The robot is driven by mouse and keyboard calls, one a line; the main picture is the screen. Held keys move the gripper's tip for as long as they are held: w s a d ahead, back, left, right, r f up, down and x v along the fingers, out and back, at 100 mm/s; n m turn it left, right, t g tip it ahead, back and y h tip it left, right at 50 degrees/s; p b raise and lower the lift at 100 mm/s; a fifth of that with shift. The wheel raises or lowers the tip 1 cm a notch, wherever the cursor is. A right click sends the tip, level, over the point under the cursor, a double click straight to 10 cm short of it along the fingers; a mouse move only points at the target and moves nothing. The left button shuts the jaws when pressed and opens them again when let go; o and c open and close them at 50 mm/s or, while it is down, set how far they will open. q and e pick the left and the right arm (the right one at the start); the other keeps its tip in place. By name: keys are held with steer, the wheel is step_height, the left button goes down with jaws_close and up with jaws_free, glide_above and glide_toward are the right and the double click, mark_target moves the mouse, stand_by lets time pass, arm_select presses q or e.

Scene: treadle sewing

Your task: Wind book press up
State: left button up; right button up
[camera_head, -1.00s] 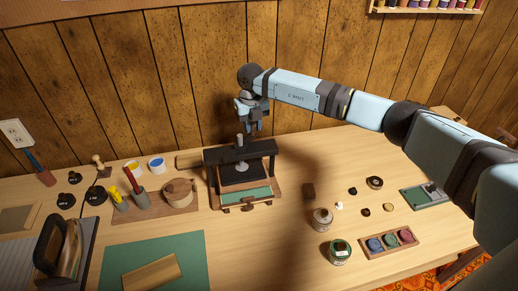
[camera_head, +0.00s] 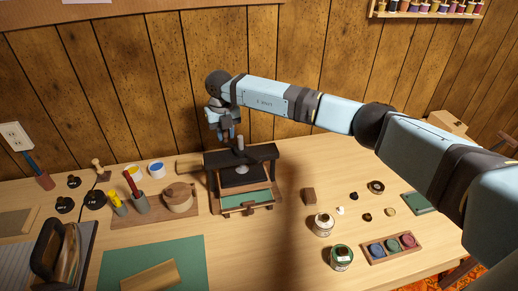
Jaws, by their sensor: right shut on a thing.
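The book press (camera_head: 241,154) stands on the table against the back wall, with a dark frame and a grey screw (camera_head: 240,144) rising from its top beam. The round foot of the screw shows under the beam, above a green-topped piece at the front. My right gripper (camera_head: 227,135) points down just left of the screw top, above the beam. It is shut on the press handle, which its fingers mostly hide. My left gripper is out of view.
A wooden board with a round wooden box (camera_head: 178,196) lies left of the press. A brown block (camera_head: 309,196), tins (camera_head: 323,224) and a tray of coloured pots (camera_head: 391,246) stand to the right. A green mat (camera_head: 190,255) lies in front.

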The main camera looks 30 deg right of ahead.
steer(key=shift+s+a+r, duration=0.15)
steer(key=shift+s+a, duration=0.1)
steer(key=shift+a, duration=0.25)
steer(key=o, duration=0.7)
steer(key=shift+c, duration=0.2)
steer(key=shift+r+p, duration=1.1)
steer(key=shift+r, duration=0.55)
steer(key=shift+r+p, duration=1)
steer(key=shift+r, duration=0.8)
